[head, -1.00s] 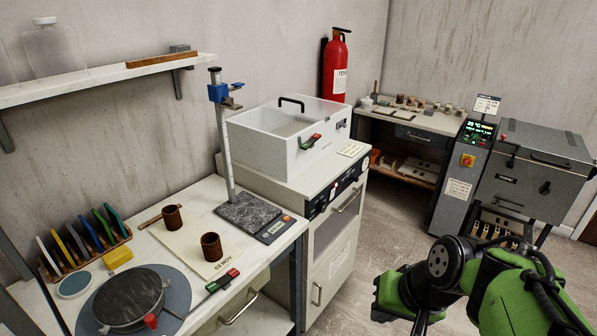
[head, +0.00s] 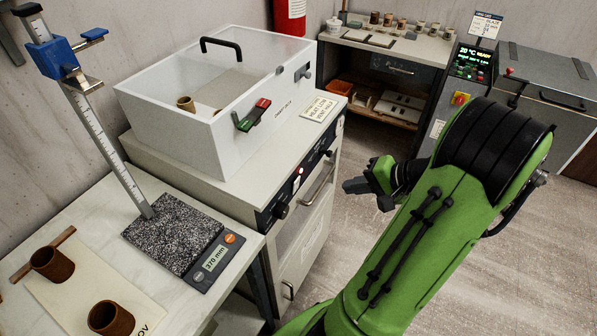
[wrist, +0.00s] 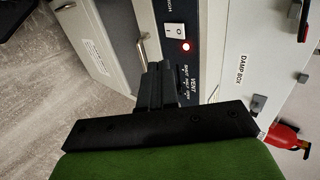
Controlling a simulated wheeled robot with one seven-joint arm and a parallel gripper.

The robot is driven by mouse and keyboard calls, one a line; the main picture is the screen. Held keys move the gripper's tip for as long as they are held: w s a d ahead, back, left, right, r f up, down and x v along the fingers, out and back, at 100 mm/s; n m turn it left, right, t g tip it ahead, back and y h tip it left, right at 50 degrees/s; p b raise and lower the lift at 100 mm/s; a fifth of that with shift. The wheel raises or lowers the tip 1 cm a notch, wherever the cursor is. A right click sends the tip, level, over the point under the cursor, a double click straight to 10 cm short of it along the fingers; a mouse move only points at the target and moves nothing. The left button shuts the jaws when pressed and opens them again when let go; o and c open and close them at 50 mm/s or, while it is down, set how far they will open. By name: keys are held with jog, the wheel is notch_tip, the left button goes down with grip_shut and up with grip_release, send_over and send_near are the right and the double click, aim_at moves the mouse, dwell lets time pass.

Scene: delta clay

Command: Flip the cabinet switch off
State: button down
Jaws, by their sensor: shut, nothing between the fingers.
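The cabinet switch (wrist: 175,30) is a white rocker on the dark front panel, marked "O" and "I" in the wrist view. A red lamp (wrist: 186,46) beside it is lit; it also glows in the head view (head: 299,171). My gripper (wrist: 158,72) is shut and empty. Its fingertips are near the panel, short of the switch in the wrist view; I cannot tell the exact gap. In the head view my gripper (head: 352,186) is in front of and to the right of the cabinet (head: 312,235).
A dark knob (head: 281,209) and a bar handle (head: 318,184) stick out from the cabinet front. A clear-lidded white damp box (head: 190,140) stands on top. The left bench (head: 75,220) holds a height gauge (head: 110,130) and brown cups. Floor to the right is open.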

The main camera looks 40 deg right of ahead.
aim_at(296, 180)
jog(key=b+x, duration=0.1)
jog(key=x, duration=0.3)
jog(key=r+b+x, duration=0.1)
jog(key=x, duration=0.3)
jog(key=w+b+x, duration=0.1)
jog(key=b+x, duration=0.1)
jog(key=x, duration=0.2)
jog(key=shift+w+a+r, duration=0.1)
jog(key=shift+a+r, duration=0.2)
jog(key=shift+a, duration=0.1)
jog(key=shift+w+a+r, duration=0.1)
jog(key=shift+w+r, duration=0.05)
jog(key=shift+w, duration=0.25)
jog(key=shift+w+a+r, duration=0.1)
jog(key=shift+w, duration=0.2)
jog(key=shift+r+p, duration=0.15)
jog(key=shift+p, duration=0.25)
jog(key=shift+r+p, duration=0.7)
jog(key=shift+r, duration=0.05)
